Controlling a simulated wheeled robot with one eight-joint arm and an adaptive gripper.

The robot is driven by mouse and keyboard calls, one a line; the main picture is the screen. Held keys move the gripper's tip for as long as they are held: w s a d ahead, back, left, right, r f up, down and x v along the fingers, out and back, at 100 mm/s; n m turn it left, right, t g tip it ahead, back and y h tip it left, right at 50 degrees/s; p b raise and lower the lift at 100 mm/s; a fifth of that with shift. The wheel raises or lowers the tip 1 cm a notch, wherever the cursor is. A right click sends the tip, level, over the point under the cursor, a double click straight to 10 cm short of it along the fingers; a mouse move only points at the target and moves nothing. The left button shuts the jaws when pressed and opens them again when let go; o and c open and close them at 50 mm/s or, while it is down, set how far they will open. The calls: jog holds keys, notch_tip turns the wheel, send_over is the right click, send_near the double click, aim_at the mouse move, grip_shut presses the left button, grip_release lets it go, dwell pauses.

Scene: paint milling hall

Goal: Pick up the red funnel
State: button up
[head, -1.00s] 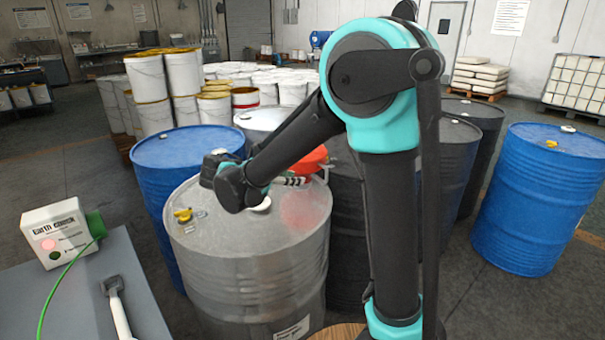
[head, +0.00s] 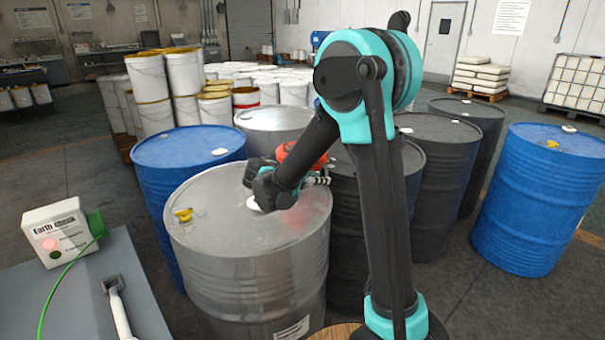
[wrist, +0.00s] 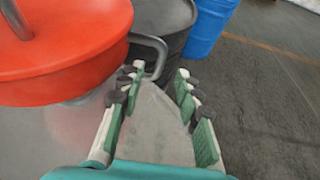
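The red funnel (head: 284,152) stands on the grey metal drum (head: 215,222), partly hidden behind my arm in the head view. In the wrist view the funnel (wrist: 65,50) fills the upper left, wide and round, with a grey bar on top. A curved grey handle (wrist: 152,40) sticks out from its right side. My gripper (wrist: 160,72) is open, its two green-and-white fingers apart, with the handle's lower end at or near the left fingertip. I cannot tell whether they touch. In the head view my gripper (head: 318,176) is right of the funnel, over the drum's edge.
Dark drums (head: 432,150) stand close on the right, and blue drums (head: 175,190) stand to the left and far right. A grey table (head: 90,300) at the lower left holds a control box (head: 62,232) with a green cable. Open floor lies on the right.

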jog(key=x, duration=0.4)
jog(key=shift+w+d, duration=0.15)
jog(key=shift+w, duration=0.1)
jog(key=shift+c, duration=0.5)
grip_shut()
